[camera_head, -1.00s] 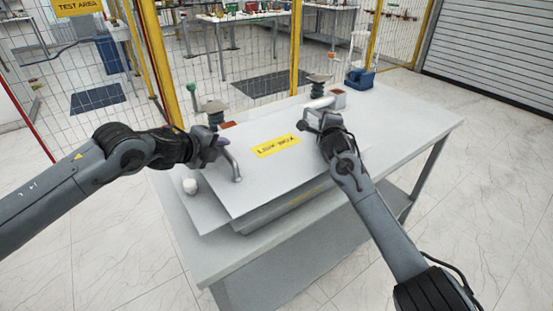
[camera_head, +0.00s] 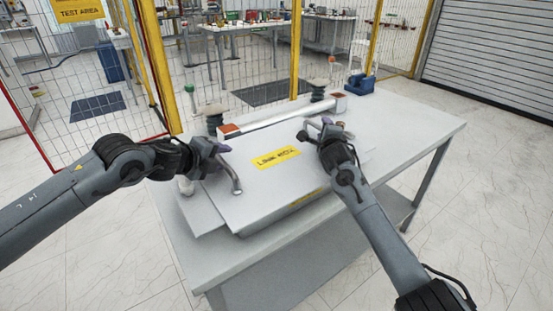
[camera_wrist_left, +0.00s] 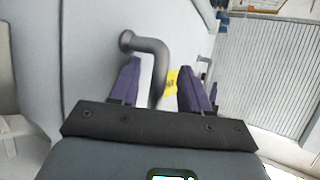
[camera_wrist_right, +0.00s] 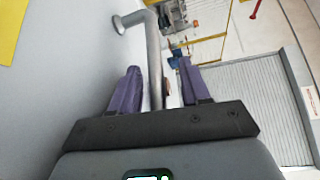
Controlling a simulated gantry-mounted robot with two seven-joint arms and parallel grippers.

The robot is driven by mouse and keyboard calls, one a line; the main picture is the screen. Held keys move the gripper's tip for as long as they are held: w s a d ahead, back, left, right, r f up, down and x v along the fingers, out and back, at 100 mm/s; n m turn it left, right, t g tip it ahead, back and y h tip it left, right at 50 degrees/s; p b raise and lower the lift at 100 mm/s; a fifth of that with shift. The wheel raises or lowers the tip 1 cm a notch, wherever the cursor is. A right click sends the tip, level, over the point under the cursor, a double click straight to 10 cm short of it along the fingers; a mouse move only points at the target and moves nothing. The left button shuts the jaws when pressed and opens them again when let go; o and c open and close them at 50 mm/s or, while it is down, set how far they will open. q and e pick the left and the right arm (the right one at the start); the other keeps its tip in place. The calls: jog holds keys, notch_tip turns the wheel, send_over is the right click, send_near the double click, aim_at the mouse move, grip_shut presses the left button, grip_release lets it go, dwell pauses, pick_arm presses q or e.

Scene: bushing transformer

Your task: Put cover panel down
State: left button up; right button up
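The cover panel (camera_head: 265,195) is a flat grey plate with a yellow label (camera_head: 276,158) and a bent grey handle at each end. It lies over a low grey body on the table; I cannot tell whether it is fully seated. My left gripper (camera_head: 222,152) is at the left handle (camera_head: 235,183). In the left wrist view its purple fingers (camera_wrist_left: 160,85) stand apart on either side of the handle (camera_wrist_left: 158,65), with gaps visible. My right gripper (camera_head: 318,130) is at the right handle (camera_head: 303,135). In the right wrist view its fingers (camera_wrist_right: 160,85) also straddle the handle (camera_wrist_right: 153,55), apart.
Behind the panel, a white bar (camera_head: 275,119) and two bushings (camera_head: 213,115) (camera_head: 318,90) stand on the table (camera_head: 415,115). The table's right side is clear. A mesh fence stands behind.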

pick_arm(q)
jog(key=shift+s, duration=0.1)
pick_arm(e)
jog(key=shift+s, duration=0.1)
pick_arm(q)
jog(key=shift+s, duration=0.1)
pick_arm(e)
jog(key=shift+s+a+f, duration=0.1)
jog(key=shift+s, duration=0.05)
pick_arm(q)
jog(key=v, duration=1.1)
jog(key=shift+s+r, duration=0.25)
pick_arm(e)
jog(key=shift+s+r, duration=0.25)
jog(key=shift+s, duration=1.7)
jog(key=shift+s+r, duration=0.25)
jog(key=shift+s, duration=1.65)
jog(key=shift+s+r, duration=0.25)
jog(key=shift+s, duration=1.7)
pick_arm(q)
jog(key=shift+a, duration=0.1)
